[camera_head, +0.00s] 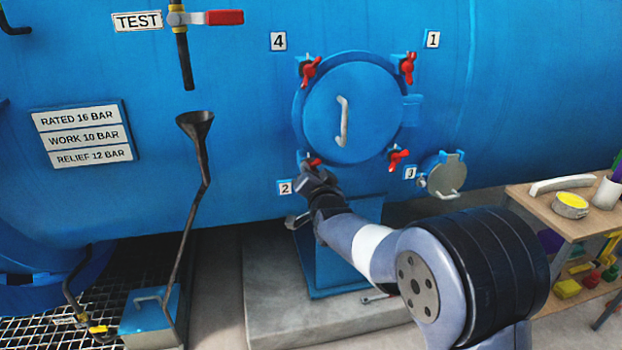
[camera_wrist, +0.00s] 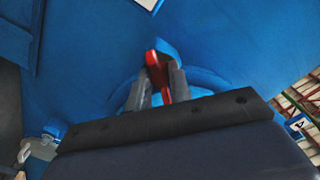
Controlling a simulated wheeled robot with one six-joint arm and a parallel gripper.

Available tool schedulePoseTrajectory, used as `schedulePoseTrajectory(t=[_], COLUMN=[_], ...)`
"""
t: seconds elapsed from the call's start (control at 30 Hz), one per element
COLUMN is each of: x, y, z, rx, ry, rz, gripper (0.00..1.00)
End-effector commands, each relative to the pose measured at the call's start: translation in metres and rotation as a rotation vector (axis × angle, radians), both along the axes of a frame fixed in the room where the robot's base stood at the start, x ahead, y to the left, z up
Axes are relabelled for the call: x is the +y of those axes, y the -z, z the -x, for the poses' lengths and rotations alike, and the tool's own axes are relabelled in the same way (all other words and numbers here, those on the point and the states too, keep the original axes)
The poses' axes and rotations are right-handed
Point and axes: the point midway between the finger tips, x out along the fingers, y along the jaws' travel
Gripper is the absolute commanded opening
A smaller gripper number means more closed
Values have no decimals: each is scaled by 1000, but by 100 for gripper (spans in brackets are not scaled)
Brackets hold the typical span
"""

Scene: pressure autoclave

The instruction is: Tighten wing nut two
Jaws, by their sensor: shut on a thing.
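The round blue hatch door (camera_head: 352,115) with a pale handle (camera_head: 342,122) is closed on the blue vessel. Red wing nut two (camera_head: 315,162) is at the door's lower left, by the label "2" (camera_head: 285,188), and is partly hidden by my gripper (camera_head: 312,172). In the wrist view the wing nut (camera_wrist: 152,59) shows red between the two grey fingers of my gripper (camera_wrist: 158,82). The fingers are shut on it. Red wing nuts also sit by label 4 (camera_head: 310,70), by label 1 (camera_head: 408,68) and by label 3 (camera_head: 398,159).
A small round grey cover (camera_head: 446,175) stands out from the vessel right of the hatch. A wooden bench (camera_head: 530,198) with a yellow-topped tin (camera_head: 570,205) is at the right. A funnel pipe (camera_head: 195,190) stands left of the hatch. A concrete plinth (camera_head: 265,290) lies below.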

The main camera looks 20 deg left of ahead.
Motion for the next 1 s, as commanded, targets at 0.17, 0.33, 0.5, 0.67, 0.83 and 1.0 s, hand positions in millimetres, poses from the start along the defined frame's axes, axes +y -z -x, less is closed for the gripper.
schedulePoseTrajectory(t=[0.17,0.33,0.5,0.67,0.83,1.0], x=[0,0,0,0,0,0], y=[6,6,5,4,4,2], z=[0,0,0,0,0,0], rx=[70,155,239,321,406,491], ry=[0,0,-1,-1,-1,-1], rz=[-126,-264,-402,-533,-670,-808], gripper=[0,0,0,0,0,0])
